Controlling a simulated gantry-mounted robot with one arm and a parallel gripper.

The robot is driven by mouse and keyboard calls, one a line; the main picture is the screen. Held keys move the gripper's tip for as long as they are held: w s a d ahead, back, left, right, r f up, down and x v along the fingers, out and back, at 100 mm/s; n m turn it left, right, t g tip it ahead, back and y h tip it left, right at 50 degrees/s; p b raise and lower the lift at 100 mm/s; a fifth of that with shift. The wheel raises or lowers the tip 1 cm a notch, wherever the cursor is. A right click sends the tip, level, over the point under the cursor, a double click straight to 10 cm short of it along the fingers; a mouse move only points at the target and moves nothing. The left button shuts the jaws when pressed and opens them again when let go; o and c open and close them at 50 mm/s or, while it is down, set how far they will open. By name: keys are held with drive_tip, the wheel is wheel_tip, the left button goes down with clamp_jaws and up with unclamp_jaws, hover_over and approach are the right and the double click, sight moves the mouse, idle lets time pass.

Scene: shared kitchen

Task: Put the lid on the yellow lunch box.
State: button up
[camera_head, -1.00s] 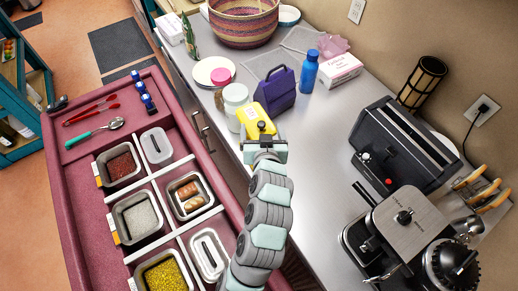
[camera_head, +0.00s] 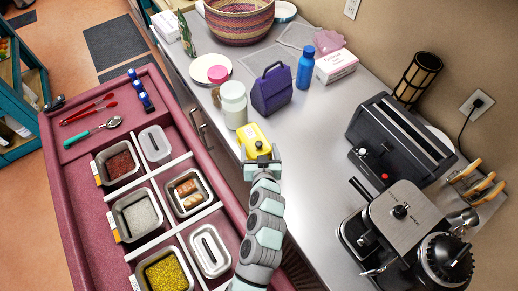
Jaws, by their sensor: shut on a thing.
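A yellow, box-like piece (camera_head: 250,134) with a small dark part on top is at the counter's front edge, just beyond my gripper (camera_head: 262,158). It is the only yellow lunch-box part I can make out, and I cannot tell whether it is the lid, the box or both together. My gripper is shut on it at its near end. The fingertips and the exact grip are too small to see clearly. I cannot tell whether the piece touches the counter.
A white jar (camera_head: 234,106) stands close behind the yellow piece. A purple lunch bag (camera_head: 272,90) and a blue bottle (camera_head: 306,68) are farther back. A black toaster (camera_head: 402,140) and a waffle maker (camera_head: 400,215) stand at right. The red cart (camera_head: 85,200) with metal pans is at left.

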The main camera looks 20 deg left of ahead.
drive_tip(key=shift+f+b, duration=0.55)
drive_tip(key=shift+b, duration=0.05)
drive_tip(key=shift+f, duration=0.1)
drive_tip(key=o, duration=1.5)
